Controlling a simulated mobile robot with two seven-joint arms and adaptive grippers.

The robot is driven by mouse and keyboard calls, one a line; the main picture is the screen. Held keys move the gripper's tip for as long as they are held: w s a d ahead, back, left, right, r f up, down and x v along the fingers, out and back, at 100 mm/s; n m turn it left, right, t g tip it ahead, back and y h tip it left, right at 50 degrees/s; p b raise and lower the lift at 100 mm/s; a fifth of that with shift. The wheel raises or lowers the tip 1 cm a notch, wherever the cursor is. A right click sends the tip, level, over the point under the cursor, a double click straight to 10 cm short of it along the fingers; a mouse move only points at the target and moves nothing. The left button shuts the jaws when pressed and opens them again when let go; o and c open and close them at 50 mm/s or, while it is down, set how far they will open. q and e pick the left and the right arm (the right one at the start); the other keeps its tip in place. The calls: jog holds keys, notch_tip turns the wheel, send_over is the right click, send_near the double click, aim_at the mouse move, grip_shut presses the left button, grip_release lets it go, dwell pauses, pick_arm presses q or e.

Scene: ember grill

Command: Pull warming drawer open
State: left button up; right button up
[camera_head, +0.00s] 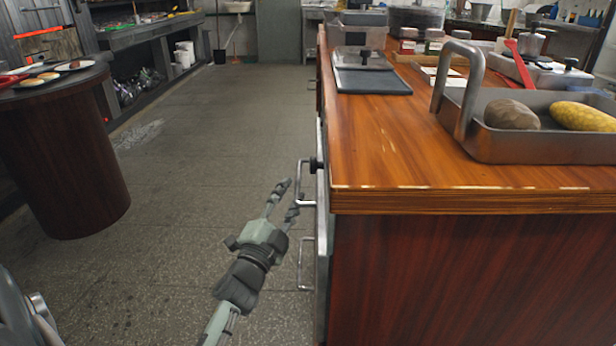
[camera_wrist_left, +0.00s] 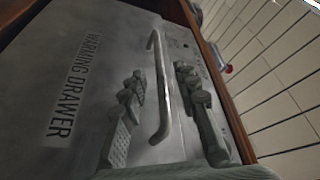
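The warming drawer's grey metal front (camera_wrist_left: 75,75), lettered "WARMING DRAWER", fills much of the left wrist view. Its silver bar handle (camera_wrist_left: 161,90) lies between the two fingers of my left gripper (camera_wrist_left: 160,75). The fingers are apart, and I see no clear grip on the bar. In the head view my left gripper (camera_head: 285,195) is open beside the upper handle (camera_head: 299,188) on the counter's left side. The drawer front is seen almost edge-on there and looks about flush with the counter. My right gripper is not in view.
A second handle (camera_head: 301,265) is below the upper one. The wooden counter (camera_head: 450,190) carries a metal tray (camera_head: 490,145) with food. A round wooden table (camera_head: 65,150) stands at the left. The tiled floor (camera_head: 215,130) between is clear.

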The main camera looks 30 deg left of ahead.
aim_at(299, 178)
pick_arm(q)
jog(key=shift+x, duration=2.7)
grip_shut()
